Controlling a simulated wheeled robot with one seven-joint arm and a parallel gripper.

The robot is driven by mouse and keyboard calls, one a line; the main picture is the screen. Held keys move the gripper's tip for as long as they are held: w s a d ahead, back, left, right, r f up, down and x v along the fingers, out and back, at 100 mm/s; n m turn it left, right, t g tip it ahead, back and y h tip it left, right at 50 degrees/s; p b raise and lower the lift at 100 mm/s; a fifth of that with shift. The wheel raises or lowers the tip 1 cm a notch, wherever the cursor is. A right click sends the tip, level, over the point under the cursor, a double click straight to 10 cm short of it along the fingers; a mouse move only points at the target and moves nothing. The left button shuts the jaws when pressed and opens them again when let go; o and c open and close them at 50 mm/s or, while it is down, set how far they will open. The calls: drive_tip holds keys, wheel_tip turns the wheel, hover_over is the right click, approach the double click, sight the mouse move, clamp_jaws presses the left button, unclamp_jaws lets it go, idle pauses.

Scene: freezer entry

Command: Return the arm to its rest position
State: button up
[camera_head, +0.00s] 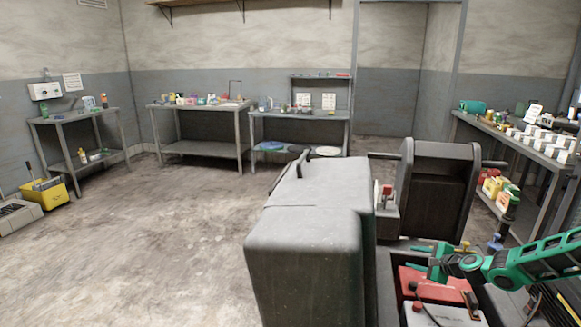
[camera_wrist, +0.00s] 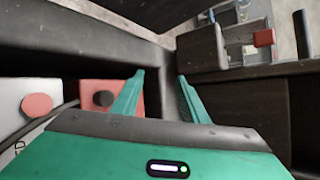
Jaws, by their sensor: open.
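My green arm (camera_head: 535,257) reaches in from the right edge of the head view, over the open tray of the dark cart-like body. My gripper (camera_head: 420,256) is at its left end, just above a red box (camera_head: 432,284). In the wrist view my gripper (camera_wrist: 158,78) has its two green fingers apart with nothing between them. The red box with a dark round knob (camera_wrist: 100,98) shows left of the fingers. A pale box with a red knob (camera_wrist: 36,105) lies farther left.
A large grey housing (camera_head: 305,240) stands left of the arm, with a dark upright panel (camera_head: 437,190) behind. A crowded bench (camera_head: 515,135) runs along the right wall. Tables with small items (camera_head: 200,104) line the back. A yellow mop bucket (camera_head: 45,193) stands far left.

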drive_tip(key=s+a+r+n+g+h, duration=0.1)
drive_tip(key=s+r, duration=0.7)
drive_tip(key=s, duration=1)
drive_tip(key=s+a+r+n+g+h, duration=0.1)
drive_tip(key=s+r+n+g, duration=0.5)
drive_tip(key=s, duration=1.2)
drive_tip(key=s+a+r+n+g+h, duration=0.1)
drive_tip(key=s+a+r+n+g, duration=0.2)
drive_tip(key=s, duration=1.6)
wheel_tip(320, 180, up, 8)
drive_tip(key=n+g, duration=0.1)
drive_tip(key=n, duration=0.3)
drive_tip(key=shift+a+h, duration=0.3)
drive_tip(key=shift+a, duration=0.05)
drive_tip(key=shift+w+f+g, duration=0.25)
drive_tip(key=shift+w+g, duration=0.05)
drive_tip(key=shift+w, duration=0.3)
